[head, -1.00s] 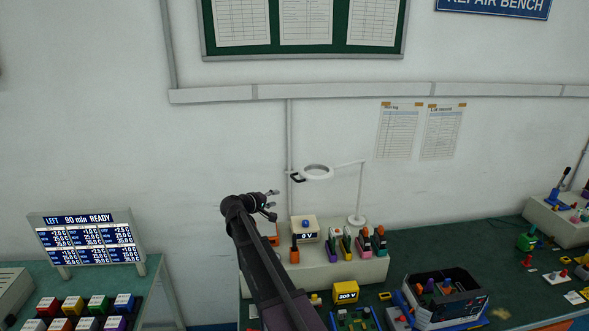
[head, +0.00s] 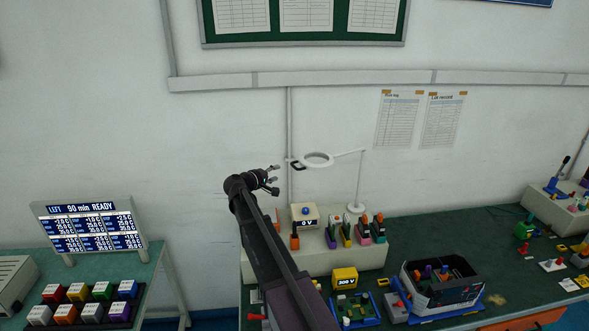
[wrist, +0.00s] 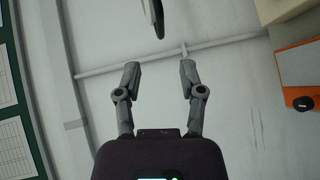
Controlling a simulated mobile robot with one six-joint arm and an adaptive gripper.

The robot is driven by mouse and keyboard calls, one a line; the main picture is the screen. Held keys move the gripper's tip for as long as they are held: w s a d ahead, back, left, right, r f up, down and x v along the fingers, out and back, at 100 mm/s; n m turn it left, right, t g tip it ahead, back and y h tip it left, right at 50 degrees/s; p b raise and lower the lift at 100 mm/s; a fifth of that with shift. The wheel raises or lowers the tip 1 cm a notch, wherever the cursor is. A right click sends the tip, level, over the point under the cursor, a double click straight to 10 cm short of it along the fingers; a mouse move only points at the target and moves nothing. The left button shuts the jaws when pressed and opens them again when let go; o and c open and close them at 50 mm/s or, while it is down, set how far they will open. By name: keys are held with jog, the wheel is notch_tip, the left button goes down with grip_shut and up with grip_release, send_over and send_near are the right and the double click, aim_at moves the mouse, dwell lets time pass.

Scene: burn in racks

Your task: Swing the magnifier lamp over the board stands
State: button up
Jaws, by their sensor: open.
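The magnifier lamp (head: 318,160) has a white ring head on a thin arm and an upright post, with its round base on the raised grey shelf at the back of the bench. A dark handle (head: 297,165) sticks out from the ring's left side. My gripper (head: 275,180) is open and empty, a little left of the handle and apart from it. In the wrist view my gripper (wrist: 158,80) shows spread fingers, with part of a dark-edged, pale object beyond them at the top. The board stands cannot be told for sure; a green board (head: 355,309) lies on the bench front.
Screwdrivers and pliers (head: 347,232) stand on the shelf beside a 0 V meter (head: 305,216). A yellow 300 V box (head: 344,279) and a black tool bin (head: 442,292) sit in front. A display panel (head: 88,229) stands on the left table. Open air surrounds the lamp head.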

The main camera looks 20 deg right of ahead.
aim_at(294, 167)
jog(key=b+x, duration=0.2)
jog(key=x, duration=1)
jog(key=shift+r, duration=0.1)
grip_shut()
